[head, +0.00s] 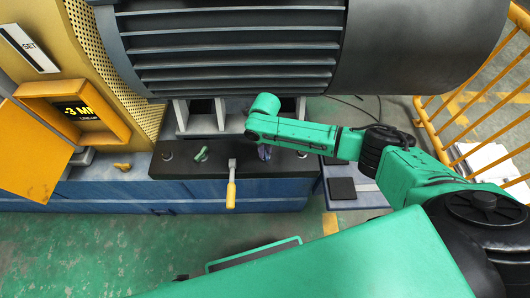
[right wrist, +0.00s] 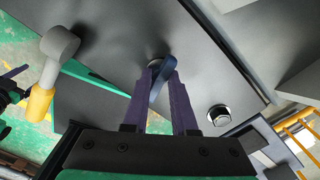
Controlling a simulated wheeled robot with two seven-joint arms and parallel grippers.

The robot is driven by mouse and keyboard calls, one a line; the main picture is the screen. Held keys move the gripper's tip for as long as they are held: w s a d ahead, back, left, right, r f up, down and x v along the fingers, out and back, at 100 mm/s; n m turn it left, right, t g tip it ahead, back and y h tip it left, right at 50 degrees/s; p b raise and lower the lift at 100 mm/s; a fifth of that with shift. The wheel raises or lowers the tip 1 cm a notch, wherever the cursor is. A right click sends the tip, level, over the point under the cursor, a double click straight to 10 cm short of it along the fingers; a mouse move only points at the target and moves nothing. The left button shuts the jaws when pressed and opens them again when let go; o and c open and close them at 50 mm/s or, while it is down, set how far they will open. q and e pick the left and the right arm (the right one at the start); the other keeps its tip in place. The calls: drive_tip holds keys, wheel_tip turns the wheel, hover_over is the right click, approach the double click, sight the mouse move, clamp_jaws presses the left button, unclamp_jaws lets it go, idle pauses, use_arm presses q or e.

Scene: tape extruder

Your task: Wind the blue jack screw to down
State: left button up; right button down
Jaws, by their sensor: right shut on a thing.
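The blue jack screw (right wrist: 165,67) shows in the right wrist view as a dark blue handle on the dark plate (right wrist: 118,48). My right gripper (right wrist: 158,72) has its two purple fingers around the blue handle and is shut on it. In the head view my right gripper (head: 264,152) points down at the plate from above, and my green wrist hides most of the screw. At the left edge of the right wrist view, a small dark part with a purple tip looks like my left gripper (right wrist: 14,73); its jaws are unclear.
A lever with a yellow handle (head: 231,193) sticks out over the plate's front edge, left of my right gripper. A green handle (head: 202,154) stands further left. The large dark motor (head: 235,45) overhangs behind. A yellow railing (head: 455,135) stands at right. Green floor in front is open.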

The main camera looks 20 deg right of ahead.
drive_tip(key=shift+n, duration=0.5)
drive_tip(key=shift+n, duration=0.9)
drive_tip(key=shift+f+n, duration=0.1)
drive_tip(key=shift+n, duration=0.9)
drive_tip(key=shift+b, duration=0.55)
drive_tip(key=shift+n+b, duration=0.5)
drive_tip(key=shift+b, duration=0.5)
